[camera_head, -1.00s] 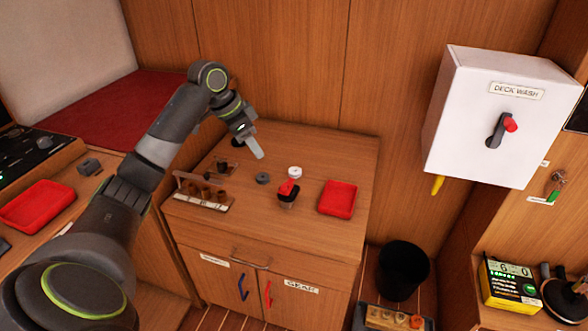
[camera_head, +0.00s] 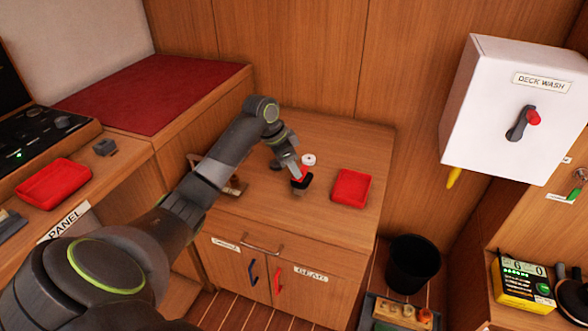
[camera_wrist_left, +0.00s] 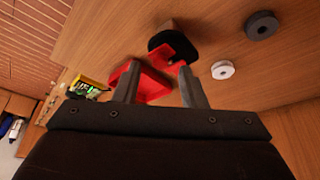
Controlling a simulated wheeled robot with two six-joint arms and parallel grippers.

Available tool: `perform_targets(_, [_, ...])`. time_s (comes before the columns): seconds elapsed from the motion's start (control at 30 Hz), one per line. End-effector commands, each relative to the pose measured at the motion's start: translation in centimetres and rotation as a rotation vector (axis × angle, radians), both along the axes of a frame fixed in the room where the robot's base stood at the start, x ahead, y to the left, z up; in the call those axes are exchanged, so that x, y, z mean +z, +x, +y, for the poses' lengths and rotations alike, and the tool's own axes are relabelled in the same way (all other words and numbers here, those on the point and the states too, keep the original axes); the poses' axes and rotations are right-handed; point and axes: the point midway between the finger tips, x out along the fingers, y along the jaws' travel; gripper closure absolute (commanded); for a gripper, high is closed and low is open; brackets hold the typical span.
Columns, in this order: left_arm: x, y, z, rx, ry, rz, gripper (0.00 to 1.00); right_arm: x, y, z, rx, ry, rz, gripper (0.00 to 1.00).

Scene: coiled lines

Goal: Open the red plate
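The small red plate (camera_head: 299,180) sits on a black part (camera_head: 304,185) on the wooden cabinet top. In the left wrist view the red plate (camera_wrist_left: 174,50) shows just beyond the fingertips, with its black part (camera_wrist_left: 172,42) partly behind it. My left gripper (camera_head: 295,172) reaches down right at the plate and covers part of it in the head view. In the left wrist view its two fingers (camera_wrist_left: 160,68) stand apart with nothing clearly held between them. Whether a finger touches the plate I cannot tell. My right gripper is not in view.
A red tray (camera_head: 351,187) lies right of the plate. A white ring (camera_head: 308,159) and a grey ring (camera_wrist_left: 262,25) lie close by. My left arm partly hides a wooden rack (camera_head: 236,186). A white DECK WASH box (camera_head: 510,110) hangs at the right.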

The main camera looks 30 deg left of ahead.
Motion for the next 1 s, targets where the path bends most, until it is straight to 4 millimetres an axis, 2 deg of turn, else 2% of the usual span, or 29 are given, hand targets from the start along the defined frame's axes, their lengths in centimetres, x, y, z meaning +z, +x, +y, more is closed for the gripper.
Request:
perform_targets(0.17, [-1.35, 0.43, -0.35, 0.001, 0.0, 0.002, 0.62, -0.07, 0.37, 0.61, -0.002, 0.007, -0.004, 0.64])
perform_targets(0.47, [-1.52, 0.51, -0.37, 0.0, 0.001, -0.001, 0.62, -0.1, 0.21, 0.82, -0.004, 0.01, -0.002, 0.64])
perform_targets(0.77, [-1.49, 0.5, -0.35, 0.0, 0.001, -0.001, 1.0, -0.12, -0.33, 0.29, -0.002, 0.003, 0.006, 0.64])
perform_targets(1.0, [-1.35, 0.5, -0.42, 0.009, 0.001, 0.0, 1.0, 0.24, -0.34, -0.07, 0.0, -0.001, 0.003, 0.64])
